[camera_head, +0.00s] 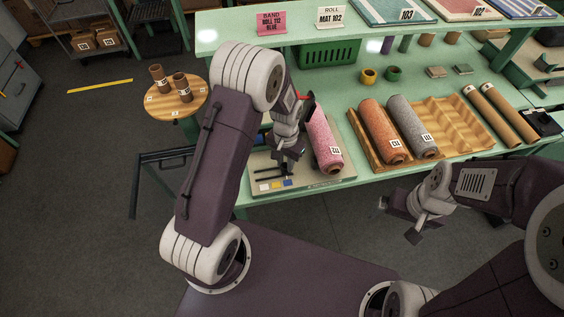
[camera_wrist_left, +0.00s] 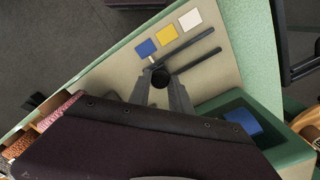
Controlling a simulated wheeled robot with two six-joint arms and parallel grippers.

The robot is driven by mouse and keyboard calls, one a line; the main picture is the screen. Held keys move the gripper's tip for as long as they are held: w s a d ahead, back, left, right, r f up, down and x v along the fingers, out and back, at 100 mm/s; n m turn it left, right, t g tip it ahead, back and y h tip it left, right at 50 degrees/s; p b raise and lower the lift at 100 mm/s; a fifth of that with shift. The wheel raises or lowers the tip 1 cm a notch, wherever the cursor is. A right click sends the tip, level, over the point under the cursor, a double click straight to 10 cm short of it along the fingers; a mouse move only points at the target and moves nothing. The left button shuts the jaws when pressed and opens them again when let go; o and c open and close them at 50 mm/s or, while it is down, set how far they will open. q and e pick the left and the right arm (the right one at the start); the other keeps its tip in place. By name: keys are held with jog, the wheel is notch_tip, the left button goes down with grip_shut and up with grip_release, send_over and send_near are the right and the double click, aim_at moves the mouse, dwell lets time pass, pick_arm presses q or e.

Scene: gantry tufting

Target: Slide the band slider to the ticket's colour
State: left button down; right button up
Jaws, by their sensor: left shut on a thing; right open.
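The pink ticket (camera_head: 270,24) on the upper shelf reads BAND MILL 112 BLUE. The beige band board (camera_head: 320,182) lies at the bench's front left and bears white (camera_wrist_left: 190,19), yellow (camera_wrist_left: 166,34) and blue (camera_wrist_left: 146,48) patches beside two dark rails (camera_wrist_left: 192,52). The slider's round black knob (camera_wrist_left: 160,78) is at the blue end of the rails, with a small pale pointer beside the blue patch. My left gripper (camera_wrist_left: 160,86) is shut on the knob; in the head view its fingers are partly hidden. My right gripper (camera_head: 414,222) is open and empty in front of the bench.
Orange (camera_head: 380,132) and grey (camera_head: 412,127) rolls lie in a wooden tray (camera_head: 460,122). A green basket (camera_head: 328,54) is behind. A round stool (camera_head: 160,108) with brown tubes stands left.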

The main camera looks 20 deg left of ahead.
aim_at(284, 165)
pick_arm(q)
jog(key=c, duration=1.2)
grip_release()
jog(key=shift+w+d+r, duration=0.1)
jog(key=shift+w+d, duration=0.05)
jog(key=shift+o, duration=0.2)
jog(key=shift+d, duration=0.1)
notch_tip(284, 165, up, 9)
jog(key=b, duration=0.1)
jog(key=s+a+n+t+b, duration=0.1)
jog(key=s+a+n, duration=0.1)
jog(key=s, duration=1.1)
jog(key=shift+a+f+n, duration=0.25)
jog(key=shift+f+n, duration=0.1)
jog(key=shift+n, duration=0.05)
